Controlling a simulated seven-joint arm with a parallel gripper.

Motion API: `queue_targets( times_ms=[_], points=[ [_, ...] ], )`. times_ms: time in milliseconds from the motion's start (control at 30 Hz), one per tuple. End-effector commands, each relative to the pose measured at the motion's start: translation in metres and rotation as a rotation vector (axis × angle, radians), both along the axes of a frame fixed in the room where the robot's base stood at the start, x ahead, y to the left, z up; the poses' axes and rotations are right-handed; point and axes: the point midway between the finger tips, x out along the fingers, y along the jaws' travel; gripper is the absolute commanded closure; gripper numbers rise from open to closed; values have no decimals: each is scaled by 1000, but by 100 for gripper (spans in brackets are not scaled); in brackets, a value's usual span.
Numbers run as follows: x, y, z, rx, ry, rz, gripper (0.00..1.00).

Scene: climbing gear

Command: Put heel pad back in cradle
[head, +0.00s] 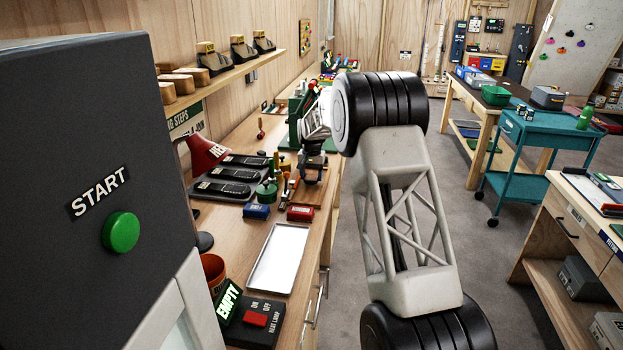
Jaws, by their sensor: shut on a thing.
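My gripper (313,160) is small and dark at the end of my arm, over the left workbench. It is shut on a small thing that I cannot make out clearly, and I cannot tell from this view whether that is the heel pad. Beneath it is a brown wooden board (309,191) on the bench. I cannot pick out the cradle with certainty.
A green metal frame (294,125) stands close behind my gripper. An empty metal tray (279,257) lies in front. A dark machine with a green START button (121,232) blocks the near left.

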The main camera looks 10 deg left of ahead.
Motion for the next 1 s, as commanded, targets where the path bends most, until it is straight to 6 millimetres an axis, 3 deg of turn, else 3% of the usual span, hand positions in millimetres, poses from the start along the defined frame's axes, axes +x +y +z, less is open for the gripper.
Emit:
queue_targets(
  times_ms=[200,633,667,700,1000],
  points=[
    [0,0,-11,1,-3,0,67],
    [0,0,-15,1,-2,0,67],
    [0,0,-15,1,-2,0,36],
    [0,0,-15,1,-2,0,30],
    [0,0,-15,1,-2,0,29]
  ],
)
